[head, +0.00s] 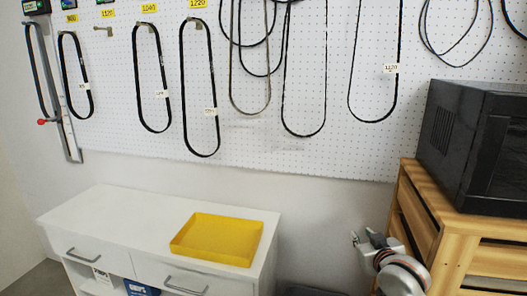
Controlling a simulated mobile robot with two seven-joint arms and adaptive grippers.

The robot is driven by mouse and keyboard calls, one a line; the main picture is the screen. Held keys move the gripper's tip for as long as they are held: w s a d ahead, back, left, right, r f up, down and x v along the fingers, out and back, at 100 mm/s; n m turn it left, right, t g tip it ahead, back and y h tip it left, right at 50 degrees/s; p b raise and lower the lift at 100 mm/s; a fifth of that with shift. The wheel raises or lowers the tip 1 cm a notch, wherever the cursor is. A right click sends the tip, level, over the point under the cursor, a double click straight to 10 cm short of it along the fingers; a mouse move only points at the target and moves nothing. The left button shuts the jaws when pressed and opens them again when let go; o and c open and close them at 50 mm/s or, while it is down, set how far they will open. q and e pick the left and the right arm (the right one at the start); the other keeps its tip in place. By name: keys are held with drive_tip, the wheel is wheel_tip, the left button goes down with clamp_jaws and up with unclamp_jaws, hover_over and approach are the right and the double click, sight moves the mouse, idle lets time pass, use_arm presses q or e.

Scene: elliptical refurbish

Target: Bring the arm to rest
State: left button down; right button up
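My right gripper (364,237) is at the lower right, in front of the wall and just left of the wooden crate stand. It is grey and small in the view, and I see nothing held in it. Its fingers are too small and foreshortened to tell whether they are open or shut. Part of my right arm shows below it, bent, with a pale rounded joint. My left gripper and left arm are not in view.
A white cabinet (115,215) with drawers stands at lower left, with an empty yellow tray (217,239) on top. A black microwave-like box (475,145) sits on a wooden stand (440,235) at right. Black belts hang on a white pegboard (270,150) behind.

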drive_tip(key=s+a+f+n+g+y, duration=0.1)
drive_tip(key=s+a+f, duration=0.1)
drive_tip(key=s+f, duration=1.05)
drive_tip(key=s+a+f+n+g+y, duration=0.1)
drive_tip(key=s+a+f+g, duration=0.15)
drive_tip(key=s+f, duration=1)
drive_tip(key=s+a+f+y, duration=0.1)
drive_tip(key=s+a+f, duration=0.1)
drive_tip(key=s+f, duration=0.4)
drive_tip(key=s, duration=0.4)
drive_tip(key=shift+s+a+f, duration=0.3)
drive_tip(key=shift+s+f, duration=0.05)
idle(0.6)
